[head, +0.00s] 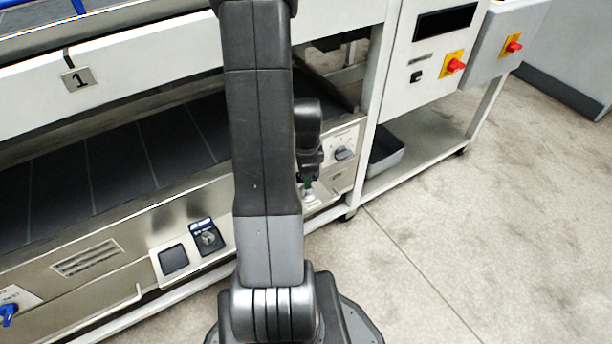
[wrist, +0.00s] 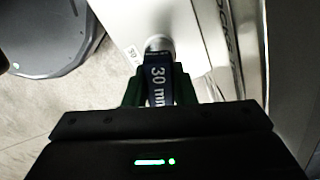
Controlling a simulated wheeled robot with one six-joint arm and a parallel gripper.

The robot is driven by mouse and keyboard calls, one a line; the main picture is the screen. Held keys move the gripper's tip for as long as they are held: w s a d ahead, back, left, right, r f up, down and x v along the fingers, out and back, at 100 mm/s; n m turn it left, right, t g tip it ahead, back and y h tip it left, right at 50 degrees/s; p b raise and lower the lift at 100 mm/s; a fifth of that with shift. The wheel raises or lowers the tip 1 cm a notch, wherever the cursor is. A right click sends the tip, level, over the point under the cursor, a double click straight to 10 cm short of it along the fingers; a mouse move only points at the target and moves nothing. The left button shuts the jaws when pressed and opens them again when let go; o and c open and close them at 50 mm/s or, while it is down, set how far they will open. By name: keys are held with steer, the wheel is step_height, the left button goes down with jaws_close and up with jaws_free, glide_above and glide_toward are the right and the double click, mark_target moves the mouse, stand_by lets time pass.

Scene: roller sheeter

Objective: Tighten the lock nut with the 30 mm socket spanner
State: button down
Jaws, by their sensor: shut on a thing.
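The socket spanner (wrist: 158,84) has a dark blue handle marked "30 mm". In the wrist view it points away from me, with its round metal end (wrist: 159,44) against or just in front of a pale panel. My gripper (wrist: 160,92) is shut on the handle, a green finger on each side. The lock nut is not visible in either view. I cannot tell whether the socket sits on it.
A grey bin (head: 385,158) stands on the lower shelf to the right. A small label (wrist: 131,54) is beside the spanner's end. Open floor (head: 470,240) lies to the right.

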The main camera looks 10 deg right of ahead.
steer(key=shift+m, duration=1)
steer(key=shift+m, duration=1)
steer(key=shift+n, duration=0.4)
steer(key=shift+r, duration=0.1)
steer(key=shift+r+p, duration=1.15)
steer(key=shift+r, duration=0.15)
